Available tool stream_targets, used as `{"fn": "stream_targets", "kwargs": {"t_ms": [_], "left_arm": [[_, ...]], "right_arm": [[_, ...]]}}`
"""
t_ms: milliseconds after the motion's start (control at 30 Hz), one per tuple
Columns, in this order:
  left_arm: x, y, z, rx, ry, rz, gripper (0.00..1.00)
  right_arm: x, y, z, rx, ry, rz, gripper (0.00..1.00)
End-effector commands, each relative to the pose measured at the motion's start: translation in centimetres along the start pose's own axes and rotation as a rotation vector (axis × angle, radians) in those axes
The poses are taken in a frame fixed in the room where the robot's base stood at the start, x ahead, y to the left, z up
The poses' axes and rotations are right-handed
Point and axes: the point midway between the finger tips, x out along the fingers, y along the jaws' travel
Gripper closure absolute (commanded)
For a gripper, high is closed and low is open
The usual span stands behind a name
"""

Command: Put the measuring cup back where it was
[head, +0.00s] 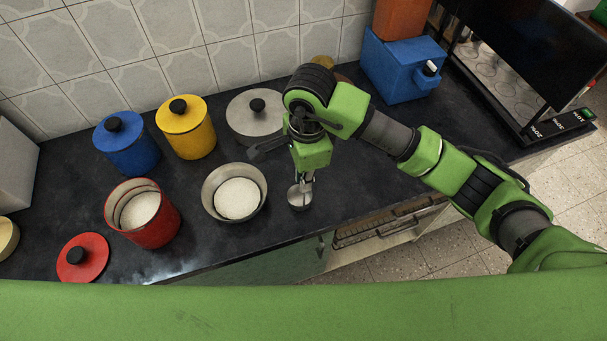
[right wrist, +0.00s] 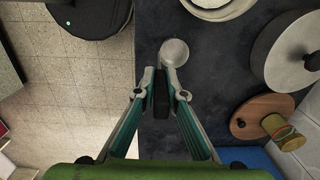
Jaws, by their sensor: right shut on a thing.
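The measuring cup (head: 299,196) is a small steel cup. It shows just right of the metal bowl, near the counter's front edge. My right gripper (head: 304,176) points down from above and is shut on the cup's handle. In the right wrist view the round cup (right wrist: 174,52) shows just beyond the fingertips (right wrist: 162,82), with a dark handle between the fingers. I cannot tell whether the cup touches the counter. My left gripper is not in view.
A metal bowl (head: 234,192) and an open red canister (head: 150,222) hold white contents. The red lid (head: 83,257) lies at front left. Blue (head: 128,145) and yellow (head: 187,128) canisters and a grey lidded pot (head: 254,118) stand behind. A blue box (head: 400,72) stands at back right.

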Motion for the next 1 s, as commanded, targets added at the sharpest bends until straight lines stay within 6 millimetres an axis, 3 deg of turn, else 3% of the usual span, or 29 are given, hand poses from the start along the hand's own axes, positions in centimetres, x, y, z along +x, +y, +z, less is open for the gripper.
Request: {"fn": "stream_targets", "kwargs": {"t_ms": [133,200,233,700,1000], "left_arm": [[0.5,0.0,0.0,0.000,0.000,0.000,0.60],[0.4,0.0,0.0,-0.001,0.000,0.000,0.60],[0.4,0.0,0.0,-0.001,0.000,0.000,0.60],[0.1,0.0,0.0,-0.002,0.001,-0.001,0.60],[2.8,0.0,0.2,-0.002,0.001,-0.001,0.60]], "right_arm": [[0.4,0.0,0.0,-0.001,0.000,-0.001,1.00],[0.2,0.0,0.0,-0.001,0.000,0.000,0.76],[0.2,0.0,0.0,-0.001,0.000,0.000,0.72],[-0.4,-0.1,0.0,0.000,-0.001,-0.003,0.72],[-6.3,-0.2,0.0,-0.002,0.002,-0.008,0.72]]}}
